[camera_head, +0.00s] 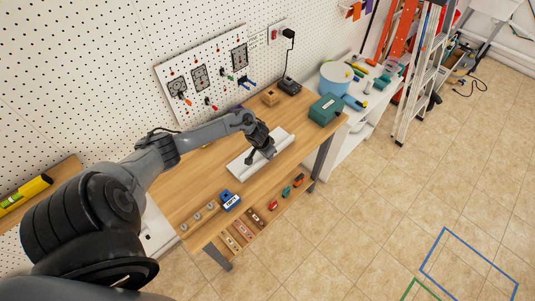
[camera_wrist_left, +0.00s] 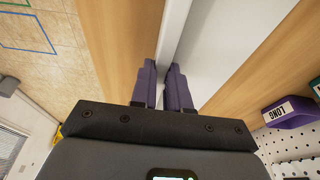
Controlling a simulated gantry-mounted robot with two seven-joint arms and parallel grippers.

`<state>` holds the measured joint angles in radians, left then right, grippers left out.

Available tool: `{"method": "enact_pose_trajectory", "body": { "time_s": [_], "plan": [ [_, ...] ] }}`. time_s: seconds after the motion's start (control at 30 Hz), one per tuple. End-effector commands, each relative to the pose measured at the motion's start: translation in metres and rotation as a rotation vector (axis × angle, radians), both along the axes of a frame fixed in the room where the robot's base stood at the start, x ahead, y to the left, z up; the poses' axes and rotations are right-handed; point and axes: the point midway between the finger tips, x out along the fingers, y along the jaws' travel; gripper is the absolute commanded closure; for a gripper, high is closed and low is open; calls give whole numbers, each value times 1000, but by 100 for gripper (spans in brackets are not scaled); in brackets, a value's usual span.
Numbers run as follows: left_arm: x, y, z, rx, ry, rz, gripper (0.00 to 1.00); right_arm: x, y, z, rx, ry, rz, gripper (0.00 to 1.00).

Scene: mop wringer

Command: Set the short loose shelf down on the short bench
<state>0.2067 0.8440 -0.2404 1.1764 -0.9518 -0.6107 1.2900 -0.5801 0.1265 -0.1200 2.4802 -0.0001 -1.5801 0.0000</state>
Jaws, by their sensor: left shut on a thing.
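The loose shelf (camera_head: 240,167) is a white board with a raised lip, lying along the wooden bench (camera_head: 190,178) in the head view. I cannot tell whether it rests on the top or hangs just above it. My left gripper (camera_head: 261,152) is over the middle of the shelf. In the left wrist view its purple fingers (camera_wrist_left: 162,88) are shut on the lip of the white shelf (camera_wrist_left: 212,45), with wood showing on both sides. The fingers hide part of the lip. My right gripper is not in view.
A blue labelled block (camera_head: 229,200) and several small rings are at the bench's near end. A green box (camera_head: 326,110) stands at the far end. Small items lie on a lower ledge (camera_head: 262,213).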

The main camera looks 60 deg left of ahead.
Motion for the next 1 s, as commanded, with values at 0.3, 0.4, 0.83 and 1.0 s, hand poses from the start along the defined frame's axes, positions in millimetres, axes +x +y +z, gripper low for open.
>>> {"method": "enact_pose_trajectory", "body": {
  "time_s": [0.3,0.4,0.83,1.0],
  "plan": [
    [0,0,-1,0,-1,0,55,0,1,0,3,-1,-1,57],
    [0,0,-1,0,0,0,55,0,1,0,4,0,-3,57],
    [-7,-1,29,3,-1,-2,55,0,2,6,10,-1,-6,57],
    [-15,-3,58,3,0,-3,55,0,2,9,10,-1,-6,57]
  ]
}}
